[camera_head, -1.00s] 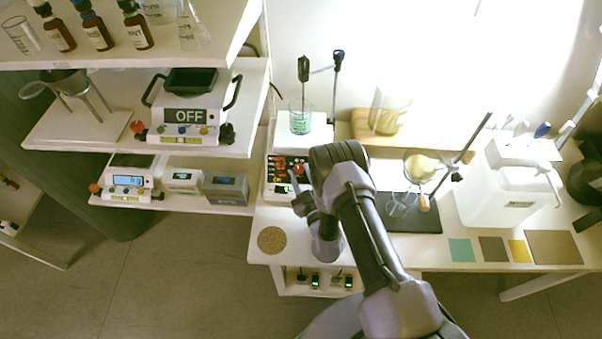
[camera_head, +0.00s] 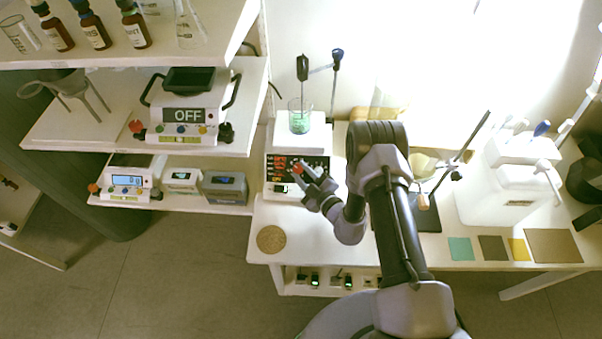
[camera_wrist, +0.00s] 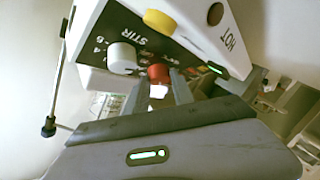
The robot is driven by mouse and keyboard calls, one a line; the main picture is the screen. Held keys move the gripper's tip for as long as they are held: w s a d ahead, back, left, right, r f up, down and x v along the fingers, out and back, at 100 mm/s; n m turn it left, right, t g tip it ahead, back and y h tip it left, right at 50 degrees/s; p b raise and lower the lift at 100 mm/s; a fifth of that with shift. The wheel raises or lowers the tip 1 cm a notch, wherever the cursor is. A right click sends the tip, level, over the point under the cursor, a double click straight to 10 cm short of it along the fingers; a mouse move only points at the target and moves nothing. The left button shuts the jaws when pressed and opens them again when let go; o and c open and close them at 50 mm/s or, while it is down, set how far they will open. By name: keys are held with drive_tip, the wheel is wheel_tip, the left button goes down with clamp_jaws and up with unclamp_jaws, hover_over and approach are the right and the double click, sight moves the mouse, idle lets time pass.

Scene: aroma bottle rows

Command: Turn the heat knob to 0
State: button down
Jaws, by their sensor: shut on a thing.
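The hotplate stirrer (camera_head: 306,136) stands on the bench with a black front panel facing me. Red digits light its display (camera_head: 277,165). In the wrist view the red knob (camera_wrist: 158,73) sits on the panel, right of the white STIR knob (camera_wrist: 122,58). My gripper (camera_head: 302,174) is at the panel's front; in the wrist view its fingers (camera_wrist: 157,86) are shut on the red knob, one on each side. The knob's pointer and scale are partly hidden, so its setting cannot be read.
A beaker with green liquid (camera_head: 299,124) stands on the hotplate, with a probe stand (camera_head: 336,75) behind. A round cork mat (camera_head: 271,239) lies in front. Shelves with a balance (camera_head: 126,183) are at left. A white box (camera_head: 500,195) stands at right.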

drive_tip(key=n+g, duration=0.1)
drive_tip(key=n, duration=0.1)
drive_tip(key=n+g+p, duration=0.1)
drive_tip(key=n, duration=0.1)
drive_tip(key=r+n+g, duration=0.1)
drive_tip(key=n+g, duration=0.1)
drive_tip(key=shift+w+d+y+p, duration=0.15)
drive_tip(key=shift+w+y+p, duration=0.15)
drive_tip(key=shift+y+p, duration=0.1)
drive_tip(key=n+g+h+p, duration=0.1)
drive_tip(key=n+g+p, duration=0.1)
drive_tip(key=n+g, duration=0.2)
drive_tip(key=shift+w+n, duration=0.15)
drive_tip(key=shift+n, duration=0.25)
drive_tip(key=shift+h, duration=0.3)
drive_tip(key=c, duration=1.1)
unclamp_jaws()
drive_tip(key=p+v, duration=0.2)
drive_tip(key=v, duration=0.9)
drive_tip(key=shift+d+r+p, duration=0.25)
drive_tip(key=shift+r+p, duration=0.1)
drive_tip(key=shift+p, duration=0.05)
